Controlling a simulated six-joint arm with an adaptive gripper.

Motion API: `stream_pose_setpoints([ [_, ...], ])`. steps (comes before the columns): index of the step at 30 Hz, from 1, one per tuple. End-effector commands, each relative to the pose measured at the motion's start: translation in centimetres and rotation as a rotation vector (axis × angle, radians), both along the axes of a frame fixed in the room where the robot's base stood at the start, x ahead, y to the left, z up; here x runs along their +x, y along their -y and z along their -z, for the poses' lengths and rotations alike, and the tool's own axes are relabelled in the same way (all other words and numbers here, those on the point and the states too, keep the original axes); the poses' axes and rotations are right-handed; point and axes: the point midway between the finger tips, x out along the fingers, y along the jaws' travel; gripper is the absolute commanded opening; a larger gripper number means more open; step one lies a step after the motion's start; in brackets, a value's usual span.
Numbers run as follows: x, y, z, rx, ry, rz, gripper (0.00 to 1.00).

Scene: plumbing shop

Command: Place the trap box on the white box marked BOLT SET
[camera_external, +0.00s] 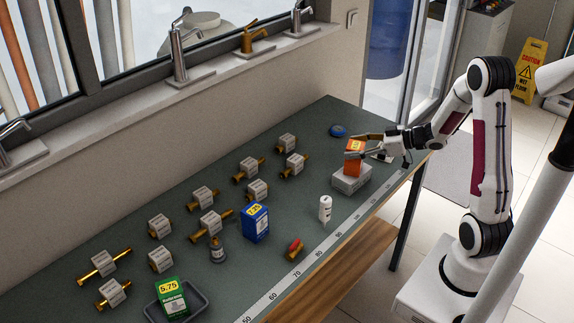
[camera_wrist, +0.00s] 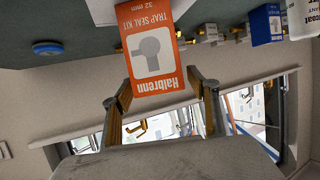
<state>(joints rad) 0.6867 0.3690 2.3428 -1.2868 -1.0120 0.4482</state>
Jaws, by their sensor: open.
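The orange trap box (camera_external: 354,163) stands upright on top of a whitish box (camera_external: 350,185) near the right end of the bench. In the wrist view the trap box (camera_wrist: 152,52) shows "TRAP SEAL KIT 32 mm" and "Halbrenn", upside down in the picture. The whitish box (camera_wrist: 102,12) shows partly behind it; I cannot read its marking. My gripper (camera_external: 362,143) is level at the trap box's upper part. In the wrist view its fingers (camera_wrist: 160,88) are open, one on each side of the box's near end, with gaps visible.
A white bottle (camera_external: 325,209), a blue box (camera_external: 256,223) and a green box (camera_external: 171,298) in a dark tray (camera_external: 203,291) stand to the left. Several tagged brass fittings fill the back of the bench. A blue disc (camera_external: 338,130) lies behind my gripper. A measuring strip (camera_external: 311,257) runs along the front edge.

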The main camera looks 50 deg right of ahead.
Motion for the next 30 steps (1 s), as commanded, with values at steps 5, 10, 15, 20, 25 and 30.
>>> stream_pose_setpoints([
  [5, 0.0, 0.0, -0.3, -0.001, 0.002, -0.001, 0.59],
  [10, -0.7, 0.4, -0.6, -0.001, 0.001, 0.003, 0.59],
  [15, -2.0, 0.9, -1.2, -0.002, 0.001, 0.003, 0.59],
  [20, -3.5, 1.6, -1.9, -0.002, 0.002, 0.003, 0.59],
  [25, -5.1, 2.3, -2.6, -0.002, 0.002, 0.003, 0.59],
  [30, -6.7, 2.9, -3.3, -0.001, 0.001, 0.004, 0.59],
])
